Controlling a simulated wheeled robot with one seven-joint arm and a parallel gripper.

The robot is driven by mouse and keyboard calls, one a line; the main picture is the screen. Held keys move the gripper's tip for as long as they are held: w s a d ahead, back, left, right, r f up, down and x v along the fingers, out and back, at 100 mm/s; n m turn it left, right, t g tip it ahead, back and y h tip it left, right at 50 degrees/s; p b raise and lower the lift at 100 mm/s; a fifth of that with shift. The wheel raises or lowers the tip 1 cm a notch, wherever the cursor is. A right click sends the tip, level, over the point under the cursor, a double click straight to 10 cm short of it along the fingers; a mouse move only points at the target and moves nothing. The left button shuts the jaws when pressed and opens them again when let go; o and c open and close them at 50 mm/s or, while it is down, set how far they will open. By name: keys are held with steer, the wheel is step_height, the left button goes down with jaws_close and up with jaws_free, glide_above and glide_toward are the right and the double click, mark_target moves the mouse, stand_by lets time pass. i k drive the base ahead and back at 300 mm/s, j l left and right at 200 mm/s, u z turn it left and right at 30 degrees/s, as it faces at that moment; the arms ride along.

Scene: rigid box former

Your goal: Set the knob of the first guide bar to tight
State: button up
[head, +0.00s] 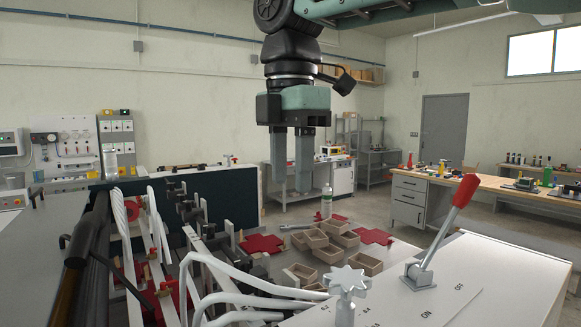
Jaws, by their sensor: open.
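My gripper (293,188) hangs in the upper middle of the head view, fingers pointing down. It is open and empty, with a narrow gap between the fingers. A pale star-shaped knob (348,280) stands upright on a short post at the front edge of the white machine top, below my gripper in the picture and apart from it. Long light guide bars (190,240) run through the machine at the left, with dark clamp blocks on them. I cannot tell which bar is the first, or whether any knob is tight or loose.
A red-handled lever (460,200) rises from the white machine top (440,300), right of the star knob. Curved white rods (215,270) arch left of it. Small open boxes (325,245) and red flat blanks (262,243) lie beyond. A bottle (326,203) stands behind them.

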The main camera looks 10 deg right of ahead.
mark_target(257, 292)
steer(key=k, duration=1)
